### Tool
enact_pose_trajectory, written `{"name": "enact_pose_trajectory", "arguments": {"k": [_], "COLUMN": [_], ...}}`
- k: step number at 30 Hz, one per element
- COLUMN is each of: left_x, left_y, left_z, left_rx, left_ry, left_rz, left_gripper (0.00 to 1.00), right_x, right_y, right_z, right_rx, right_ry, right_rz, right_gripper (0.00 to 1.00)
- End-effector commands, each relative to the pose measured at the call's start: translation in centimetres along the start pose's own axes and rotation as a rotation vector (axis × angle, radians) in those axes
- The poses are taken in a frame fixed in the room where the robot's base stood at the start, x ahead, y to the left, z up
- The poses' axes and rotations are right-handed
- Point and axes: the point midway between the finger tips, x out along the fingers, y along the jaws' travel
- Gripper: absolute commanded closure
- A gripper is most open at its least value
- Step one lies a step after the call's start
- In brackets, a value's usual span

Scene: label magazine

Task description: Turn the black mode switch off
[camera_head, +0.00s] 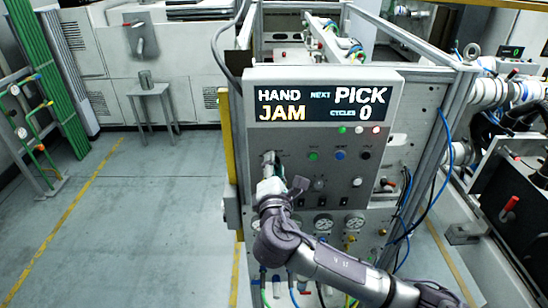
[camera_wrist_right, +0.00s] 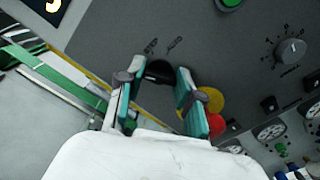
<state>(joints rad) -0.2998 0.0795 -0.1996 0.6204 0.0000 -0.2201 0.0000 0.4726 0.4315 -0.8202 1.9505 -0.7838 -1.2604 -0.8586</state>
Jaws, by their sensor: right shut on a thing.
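The black mode switch (camera_wrist_right: 158,71) sits on the grey control panel (camera_head: 335,165), at its left side below the display. In the right wrist view its dark knob shows between the two teal-padded fingers of my right gripper (camera_wrist_right: 157,82). The gripper is shut on the switch, with a finger on each side. In the head view my right gripper (camera_head: 271,166) reaches up to the panel from below and hides most of the switch. My left gripper is not in view.
The display (camera_head: 320,104) reads HAND, JAM, NEXT PICK, CYCLES 0. A red button (camera_wrist_right: 216,123) on a yellow disc (camera_wrist_right: 211,100) is close beside one finger. A green button (camera_head: 313,156) and a blue button (camera_head: 340,155) are to the right. Gauges (camera_head: 323,223) line the lower panel.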

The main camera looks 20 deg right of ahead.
Motion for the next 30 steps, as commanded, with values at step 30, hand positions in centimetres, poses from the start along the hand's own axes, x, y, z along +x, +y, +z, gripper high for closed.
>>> {"name": "enact_pose_trajectory", "arguments": {"k": [30], "left_x": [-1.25], "left_y": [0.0], "left_z": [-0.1], "left_rx": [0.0], "left_ry": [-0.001], "left_rz": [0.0], "left_gripper": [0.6], "right_x": [-0.04], "right_y": [-0.19], "right_z": [-0.12], "right_rx": [-0.681], "right_ry": [0.003], "right_rz": [-0.002], "right_gripper": [0.99]}}
